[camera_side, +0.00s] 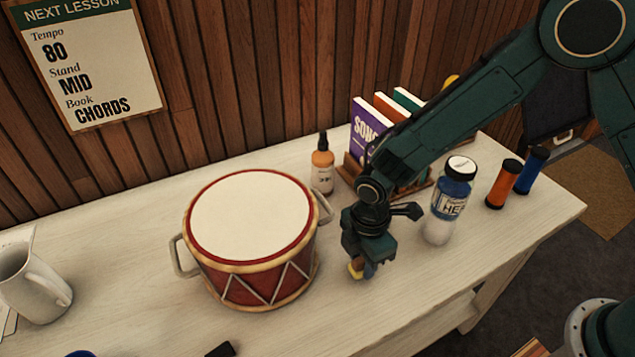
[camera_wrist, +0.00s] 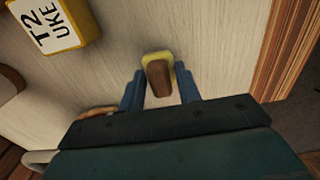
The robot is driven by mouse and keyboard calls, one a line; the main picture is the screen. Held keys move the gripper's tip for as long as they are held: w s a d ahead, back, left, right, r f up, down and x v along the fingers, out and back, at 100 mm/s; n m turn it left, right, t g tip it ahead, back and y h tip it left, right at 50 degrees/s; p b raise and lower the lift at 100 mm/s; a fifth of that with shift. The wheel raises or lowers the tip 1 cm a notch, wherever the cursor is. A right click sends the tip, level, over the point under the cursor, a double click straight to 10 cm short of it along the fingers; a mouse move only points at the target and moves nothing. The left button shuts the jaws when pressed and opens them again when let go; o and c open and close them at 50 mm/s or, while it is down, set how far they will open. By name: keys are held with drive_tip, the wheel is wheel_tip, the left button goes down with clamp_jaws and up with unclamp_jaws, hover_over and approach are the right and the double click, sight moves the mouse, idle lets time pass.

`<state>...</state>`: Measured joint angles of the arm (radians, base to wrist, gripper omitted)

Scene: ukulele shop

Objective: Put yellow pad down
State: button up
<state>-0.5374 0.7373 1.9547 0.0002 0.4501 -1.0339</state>
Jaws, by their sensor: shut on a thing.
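The yellow pad (camera_side: 354,269) is at the tip of my gripper (camera_side: 362,268) in the side view, low over the pale table to the right of the drum. In the wrist view the pad (camera_wrist: 158,57) shows as a yellow edge around a brown block-like part. My gripper's two blue fingers (camera_wrist: 160,88) stand on either side of that brown part, shut on it. The fingers and wrist hide much of the pad in the side view. I cannot tell whether it touches the table (camera_side: 130,325).
A red and white drum (camera_side: 268,280) with side handles stands close left of my gripper. A blue jar (camera_side: 452,188), dropper bottle (camera_side: 322,167) and books (camera_side: 366,130) stand behind. In the wrist view a yellow T2 UKE box (camera_wrist: 62,27) lies nearby.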

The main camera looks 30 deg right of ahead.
drive_tip(key=shift+f, duration=0.15)
drive_tip(key=o, duration=0.9)
drive_tip(key=shift+o, duration=0.2)
wheel_tip(320, 180, up, 12)
drive_tip(key=shift+r, duration=0.2)
idle(0.6)
